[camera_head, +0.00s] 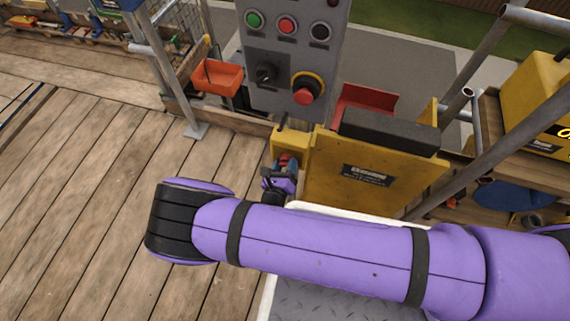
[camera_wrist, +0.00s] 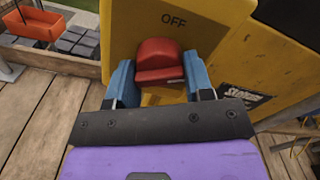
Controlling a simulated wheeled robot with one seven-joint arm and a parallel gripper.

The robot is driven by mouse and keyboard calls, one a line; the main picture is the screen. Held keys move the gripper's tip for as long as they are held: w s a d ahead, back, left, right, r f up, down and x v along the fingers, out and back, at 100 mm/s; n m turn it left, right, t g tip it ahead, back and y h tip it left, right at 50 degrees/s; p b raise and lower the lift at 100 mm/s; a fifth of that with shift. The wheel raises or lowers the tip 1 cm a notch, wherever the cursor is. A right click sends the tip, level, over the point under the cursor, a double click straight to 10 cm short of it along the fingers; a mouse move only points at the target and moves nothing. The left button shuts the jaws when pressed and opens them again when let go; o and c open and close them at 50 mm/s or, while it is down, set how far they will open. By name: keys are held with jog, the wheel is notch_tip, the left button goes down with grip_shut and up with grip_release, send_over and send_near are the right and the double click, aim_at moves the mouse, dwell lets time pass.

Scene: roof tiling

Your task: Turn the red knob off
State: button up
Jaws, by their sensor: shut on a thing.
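The red knob (camera_wrist: 160,55) is on the front of a yellow box (camera_wrist: 122,28), just below the printed word OFF. In the wrist view the two blue fingers of my gripper (camera_wrist: 160,80) stand on either side of the knob and are shut on it. The knob's pointing direction is not clear. In the head view the knob (camera_head: 285,159) shows small beside the yellow panel (camera_head: 375,180), with my gripper (camera_head: 280,172) at it. My purple arm reaches across the lower part of that view.
A grey control panel (camera_head: 262,98) with buttons, a black switch (camera_head: 265,73) and a red mushroom button (camera_head: 304,92) stands behind the yellow box. An orange tray (camera_head: 218,79) hangs to its left. Metal rails stand at right. The plank floor (camera_head: 80,180) at left is clear.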

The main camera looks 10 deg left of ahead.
jog(key=n, duration=0.6)
jog(key=shift+n, duration=0.3)
jog(key=n, duration=0.5)
jog(key=shift+r+n, duration=0.1)
jog(key=shift+n, duration=0.2)
jog(key=o, duration=0.9)
jog(key=s, duration=1.1)
jog(key=shift+a, duration=0.4)
